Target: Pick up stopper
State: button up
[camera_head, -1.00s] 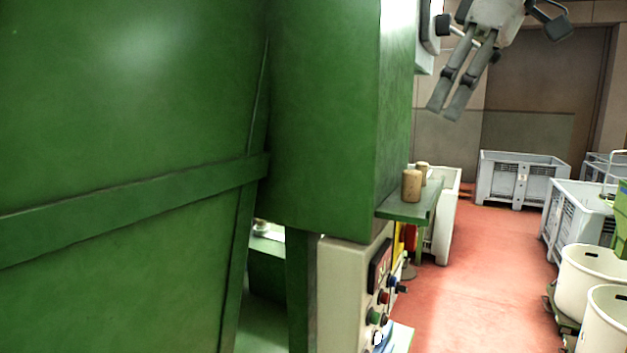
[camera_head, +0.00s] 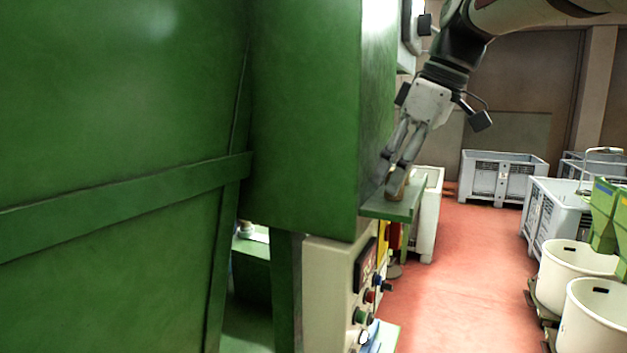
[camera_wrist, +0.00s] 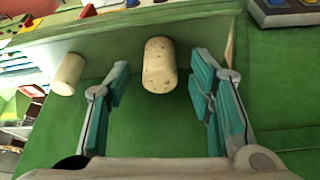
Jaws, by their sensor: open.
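A cork stopper (camera_wrist: 160,66) stands on a small green shelf (camera_wrist: 140,130) and shows between and just beyond my open fingers in the wrist view. A second cork stopper (camera_wrist: 68,74) is to its left, outside the left finger. My gripper (camera_wrist: 161,95) is open, with teal finger pads on either side of the nearer stopper and a gap to each. In the head view my gripper (camera_head: 396,190) reaches down to the green shelf (camera_head: 392,209), and its fingers partly cover the stopper there. The other stopper is hidden in that view.
A large green machine (camera_head: 305,110) stands close on the left, its side next to the shelf. A control box with buttons (camera_head: 345,280) is below. Grey crates (camera_head: 503,178) and white tubs (camera_head: 578,268) stand right. The red floor between is free.

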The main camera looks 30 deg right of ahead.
jog(key=shift+w+a+f, duration=0.15)
jog(key=shift+w+f, duration=0.05)
jog(key=shift+f, duration=0.3)
jog(key=c, duration=0.8)
jog(key=shift+c, duration=0.2)
